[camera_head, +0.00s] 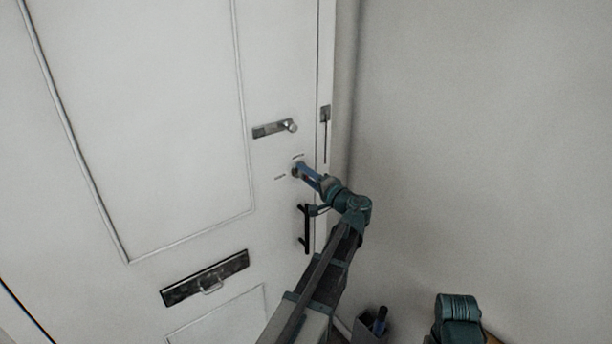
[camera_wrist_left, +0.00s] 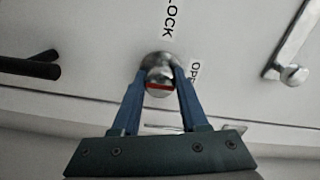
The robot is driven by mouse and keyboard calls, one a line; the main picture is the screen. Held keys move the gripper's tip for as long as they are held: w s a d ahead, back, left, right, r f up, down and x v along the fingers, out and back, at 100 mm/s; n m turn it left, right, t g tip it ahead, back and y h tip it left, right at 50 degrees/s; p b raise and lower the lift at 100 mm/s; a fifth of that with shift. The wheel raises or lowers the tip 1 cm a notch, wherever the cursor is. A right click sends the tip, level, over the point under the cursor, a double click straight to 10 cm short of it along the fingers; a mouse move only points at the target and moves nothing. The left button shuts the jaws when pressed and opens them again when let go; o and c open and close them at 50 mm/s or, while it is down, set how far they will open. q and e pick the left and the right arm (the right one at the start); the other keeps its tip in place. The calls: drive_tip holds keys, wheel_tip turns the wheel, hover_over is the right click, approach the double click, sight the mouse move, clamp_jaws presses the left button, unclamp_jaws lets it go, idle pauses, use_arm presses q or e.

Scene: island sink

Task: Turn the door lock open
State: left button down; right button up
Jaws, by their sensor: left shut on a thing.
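The round metal door lock knob (camera_wrist_left: 157,62) sits on the white door (camera_head: 185,120) and has a red mark on its face. A "LOCK" label (camera_wrist_left: 172,18) and a partly hidden "OPEN" label (camera_wrist_left: 195,72) are on the door beside it. My left gripper (camera_head: 299,170) reaches the knob from the lower right. In the left wrist view its two blue fingers (camera_wrist_left: 160,76) are shut on the knob, one on each side. In the head view the fingers mostly cover the knob. My right gripper is not in view.
A black door handle (camera_head: 307,229) is just below the lock, close to my left wrist. A silver slide bolt (camera_head: 274,128) is above it. A mail slot (camera_head: 205,278) is lower left. The wall (camera_head: 480,130) is bare on the right. A small container (camera_head: 370,328) stands below.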

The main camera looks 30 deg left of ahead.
use_arm(q)
drive_tip(key=shift+c, duration=2.2)
unclamp_jaws()
drive_tip(key=v, duration=1.4)
drive_tip(key=shift+f, duration=0.1)
drive_tip(key=s+d+f+m+g+h, duration=0.1)
drive_tip(key=s+d+f+g+h, duration=0.2)
drive_tip(key=s+d+f+h, duration=0.55)
drive_tip(key=s+d+f+g+h, duration=0.25)
drive_tip(key=s+d+f, duration=0.4)
drive_tip(key=f, duration=0.45)
drive_tip(key=s+d+f+m+g+h, duration=0.1)
drive_tip(key=s+d+f+h, duration=0.1)
drive_tip(key=s+d+h, duration=0.2)
drive_tip(key=s+d, duration=0.3)
drive_tip(key=d, duration=0.2)
drive_tip(key=shift+g, duration=0.35)
